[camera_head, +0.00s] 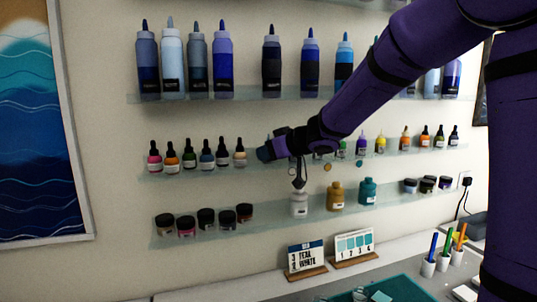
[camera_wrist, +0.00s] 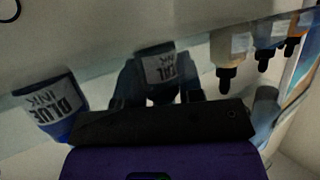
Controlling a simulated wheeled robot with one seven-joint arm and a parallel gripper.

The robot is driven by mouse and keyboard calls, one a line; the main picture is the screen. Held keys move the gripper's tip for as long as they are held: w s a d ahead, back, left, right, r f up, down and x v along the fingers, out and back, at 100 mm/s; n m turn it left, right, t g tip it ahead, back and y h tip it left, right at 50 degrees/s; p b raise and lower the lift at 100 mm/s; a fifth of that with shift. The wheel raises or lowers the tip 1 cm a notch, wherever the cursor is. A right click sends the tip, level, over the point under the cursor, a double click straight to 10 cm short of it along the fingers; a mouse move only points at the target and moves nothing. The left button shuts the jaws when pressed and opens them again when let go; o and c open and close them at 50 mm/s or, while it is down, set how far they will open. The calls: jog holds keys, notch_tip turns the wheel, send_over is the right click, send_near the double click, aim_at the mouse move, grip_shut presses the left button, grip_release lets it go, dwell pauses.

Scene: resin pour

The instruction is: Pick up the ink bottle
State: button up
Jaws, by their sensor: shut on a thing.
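The ink bottle (camera_wrist: 160,68) shows in the wrist view, which is upside down. It has a white label with dark letters and a dark blue body. My gripper (camera_wrist: 162,92) is shut on it, with one finger on each side. Its contact with the shelf is too dark to make out. A second bottle, labelled blue ink (camera_wrist: 50,108), stands to the left in that view, apart from the fingers. In the head view my gripper reaches the middle shelf, and my arm hides the held bottle.
Dropper bottles (camera_head: 206,156) stand close beside my gripper on the middle shelf (camera_head: 190,172). Squeeze bottles (camera_head: 172,60) line the shelf above. White (camera_head: 299,206), mustard (camera_head: 336,197) and teal (camera_head: 368,191) bottles stand below. Signs (camera_head: 305,258) and pen cups (camera_head: 428,268) are on the counter.

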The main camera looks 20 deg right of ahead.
jog(key=shift+r, duration=0.75)
notch_tip(320, 180, up, 2)
jog(key=shift+r, duration=0.1)
jog(key=s+d, duration=0.1)
jog(key=s, duration=0.7)
jog(key=s+d+r, duration=0.1)
jog(key=s+d, duration=0.1)
jog(key=s, duration=0.5)
jog(key=shift+s+d, duration=0.25)
jog(key=shift+s, duration=0.1)
jog(key=shift+o, duration=0.7)
jog(key=shift+c, duration=0.6)
jog(key=shift+w, duration=0.1)
